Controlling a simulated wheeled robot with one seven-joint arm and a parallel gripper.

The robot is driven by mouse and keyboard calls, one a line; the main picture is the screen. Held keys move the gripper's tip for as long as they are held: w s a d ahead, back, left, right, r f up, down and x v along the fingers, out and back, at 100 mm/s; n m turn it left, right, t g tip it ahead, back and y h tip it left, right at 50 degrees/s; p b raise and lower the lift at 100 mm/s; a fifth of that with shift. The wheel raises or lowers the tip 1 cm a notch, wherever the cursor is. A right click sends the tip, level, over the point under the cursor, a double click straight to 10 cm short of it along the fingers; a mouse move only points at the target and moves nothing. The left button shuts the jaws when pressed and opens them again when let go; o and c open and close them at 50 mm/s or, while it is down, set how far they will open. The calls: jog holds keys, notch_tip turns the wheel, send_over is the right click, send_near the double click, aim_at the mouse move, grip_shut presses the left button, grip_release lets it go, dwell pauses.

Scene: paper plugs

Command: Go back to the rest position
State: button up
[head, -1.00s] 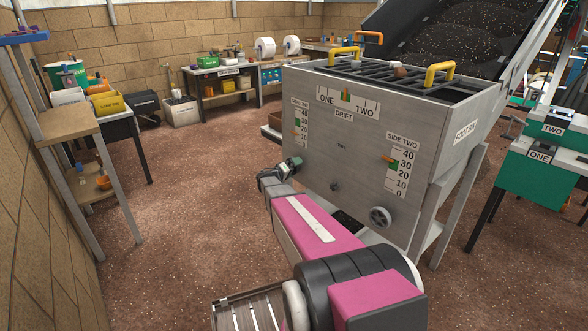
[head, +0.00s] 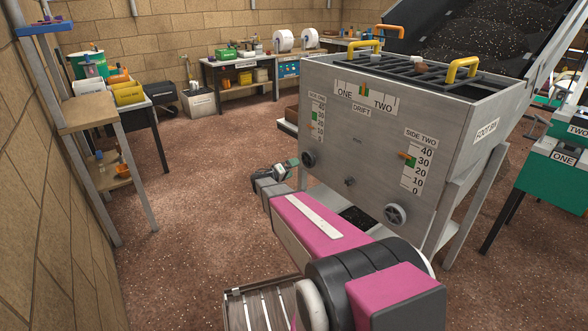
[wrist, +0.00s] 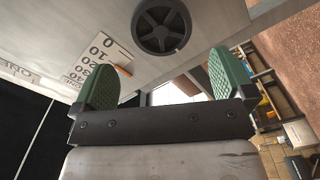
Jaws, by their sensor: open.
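My gripper (wrist: 168,85) is open in the wrist view, its two green ridged fingers spread apart with nothing between them. In the head view my gripper (head: 286,168) is small and partly hidden, near the lower left of the grey metal hopper (head: 335,140). In the wrist view a dark round handwheel (wrist: 162,27) on the hopper's face lies just beyond the fingers, apart from them. In the head view one handwheel (head: 309,159) shows beside my gripper and another (head: 396,214) sits lower right.
The hopper has scales, a dark top grid, yellow handles (head: 462,70) and metal legs. A wooden shelf stand (head: 90,112) stands by the left brick wall. A green bench (head: 555,180) is at right. The brown floor (head: 200,200) between is open.

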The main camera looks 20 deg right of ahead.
jog(key=s+a+f+g+y, duration=0.1)
jog(key=s+f+g+y, duration=0.2)
jog(key=s, duration=0.6)
jog(key=s+a+f+g+y, duration=0.1)
jog(key=s+g+y, duration=0.1)
jog(key=s+y, duration=0.45)
jog(key=s+a+r+n+g+y, duration=0.1)
jog(key=s+a+n+y, duration=0.1)
jog(key=s+a+y, duration=0.5)
jog(key=s+a, duration=0.4)
jog(key=s, duration=0.2)
jog(key=shift+s+a+r, duration=0.15)
jog(key=shift+s+r, duration=0.25)
